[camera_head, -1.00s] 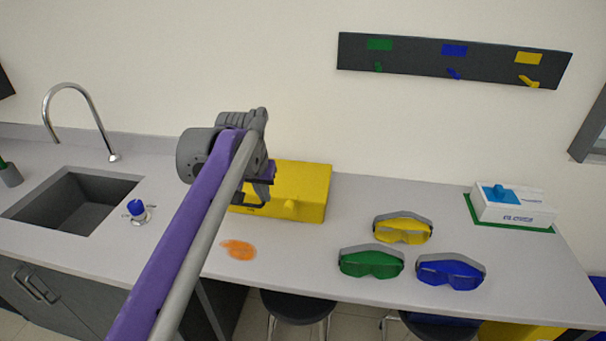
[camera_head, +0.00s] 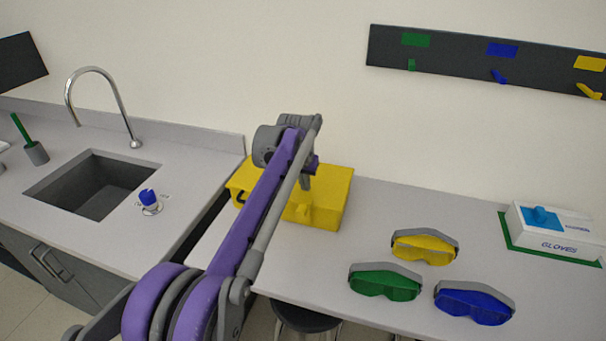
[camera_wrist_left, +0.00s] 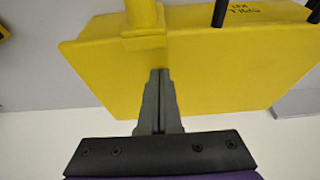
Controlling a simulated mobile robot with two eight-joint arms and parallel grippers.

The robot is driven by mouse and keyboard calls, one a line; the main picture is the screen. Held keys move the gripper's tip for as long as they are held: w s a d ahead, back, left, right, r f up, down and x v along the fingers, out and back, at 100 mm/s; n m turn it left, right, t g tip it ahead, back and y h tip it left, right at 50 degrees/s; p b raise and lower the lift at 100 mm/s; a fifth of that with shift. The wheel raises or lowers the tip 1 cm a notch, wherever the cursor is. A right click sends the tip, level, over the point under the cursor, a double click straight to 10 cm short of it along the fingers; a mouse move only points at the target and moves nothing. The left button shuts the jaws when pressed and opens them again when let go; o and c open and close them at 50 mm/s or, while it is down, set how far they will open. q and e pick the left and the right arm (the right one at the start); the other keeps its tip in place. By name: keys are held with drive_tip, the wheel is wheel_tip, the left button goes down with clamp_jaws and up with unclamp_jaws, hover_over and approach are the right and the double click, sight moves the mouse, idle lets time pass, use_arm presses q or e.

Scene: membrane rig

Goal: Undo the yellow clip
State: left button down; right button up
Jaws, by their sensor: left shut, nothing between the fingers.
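The yellow box (camera_head: 333,198) stands on the counter, partly hidden behind my left arm. Its yellow clip (camera_head: 305,209) sticks out from the front face. In the left wrist view the clip (camera_wrist_left: 143,22) is a thick yellow post at the top, standing out from the box (camera_wrist_left: 225,75), which carries upside-down lettering. My left gripper (camera_head: 306,184) is at the box, close to the clip. In the left wrist view its fingertips (camera_wrist_left: 159,72) are together and empty, just below the clip's base; I cannot tell whether they touch it. My right gripper is not in view.
Yellow goggles (camera_head: 425,247), green goggles (camera_head: 385,283) and blue goggles (camera_head: 474,303) lie on the counter to the right. A glove box (camera_head: 550,232) stands farther right. A stool (camera_head: 305,318) stands below.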

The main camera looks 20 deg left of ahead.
sight(299, 202)
use_arm(q)
drive_tip(key=shift+s, duration=2)
drive_tip(key=shift+s, duration=0.15)
drive_tip(key=shift+s+a+t, duration=0.1)
drive_tip(key=shift+s+t, duration=0.2)
drive_tip(key=shift+t, duration=0.1)
drive_tip(key=shift+s+t+b, duration=0.15)
drive_tip(key=shift+t+b, duration=0.15)
drive_tip(key=shift+b, duration=0.05)
drive_tip(key=shift+s+f+t+b, duration=0.25)
drive_tip(key=shift+s+t+b, duration=0.4)
drive_tip(key=shift+s+t, duration=0.45)
drive_tip(key=shift+s+a+f+t+b, duration=0.1)
drive_tip(key=shift+s+f+t+b, duration=0.5)
drive_tip(key=shift+s+t, duration=0.4)
drive_tip(key=shift+s+d+f+t+b, duration=0.1)
drive_tip(key=shift+s+f+t+b, duration=0.25)
drive_tip(key=shift+s+f+t, duration=0.55)
drive_tip(key=shift+s+a+f+t+b, duration=0.1)
drive_tip(key=shift+s+f+t+b, duration=0.4)
drive_tip(key=shift+s+t, duration=0.55)
